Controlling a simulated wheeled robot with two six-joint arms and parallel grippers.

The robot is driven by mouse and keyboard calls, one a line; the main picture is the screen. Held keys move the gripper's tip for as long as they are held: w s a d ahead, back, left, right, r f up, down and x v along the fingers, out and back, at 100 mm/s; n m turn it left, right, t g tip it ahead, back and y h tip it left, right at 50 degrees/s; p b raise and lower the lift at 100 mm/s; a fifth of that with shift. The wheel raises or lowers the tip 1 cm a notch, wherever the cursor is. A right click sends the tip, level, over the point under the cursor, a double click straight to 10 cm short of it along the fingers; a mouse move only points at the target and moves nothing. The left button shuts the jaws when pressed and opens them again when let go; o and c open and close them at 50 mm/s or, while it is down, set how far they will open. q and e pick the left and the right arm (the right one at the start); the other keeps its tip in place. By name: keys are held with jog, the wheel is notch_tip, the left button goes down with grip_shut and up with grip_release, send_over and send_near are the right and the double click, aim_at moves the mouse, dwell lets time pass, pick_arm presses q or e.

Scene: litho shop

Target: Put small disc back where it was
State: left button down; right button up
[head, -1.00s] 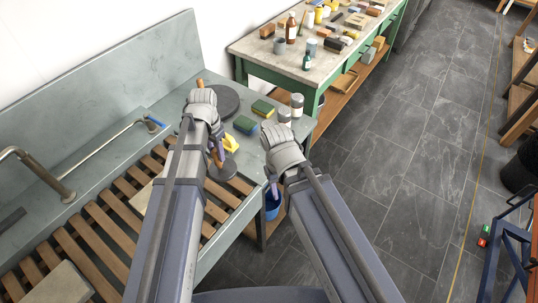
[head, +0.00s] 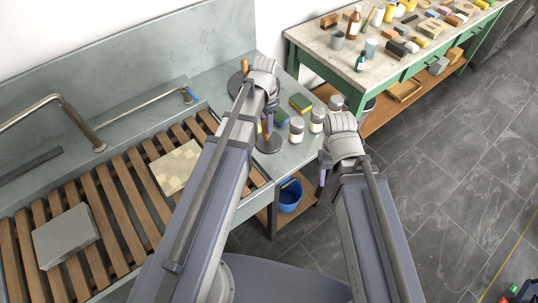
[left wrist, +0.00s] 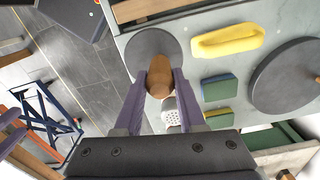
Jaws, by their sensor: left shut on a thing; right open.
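The small disc (head: 269,143) is dark grey and round, at the front of the grey counter beside two tins. In the left wrist view the small disc (left wrist: 152,50) shows beyond its brown wooden knob (left wrist: 159,78). My left gripper (head: 266,122) is above the disc and shut on that knob; the fingers (left wrist: 159,82) flank it. I cannot tell whether the disc touches the counter. A larger dark disc (head: 235,86) with a wooden handle lies further back, partly hidden by my left arm. My right gripper (head: 322,180) is open and empty, off the counter's right edge.
A slatted wooden rack (head: 118,190) with a stone slab is on the left. A blue bucket (head: 290,197) sits below the counter edge.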

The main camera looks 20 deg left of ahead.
aim_at(266, 142)
pick_arm(q)
jog(key=shift+f+b, duration=3.05)
jog(key=shift+f, duration=0.1)
notch_tip(266, 142, down, 4)
jog(key=b, duration=0.3)
jog(key=shift+r+b, duration=0.15)
jog(key=shift+b, duration=0.2)
jog(key=c, duration=0.5)
grip_release()
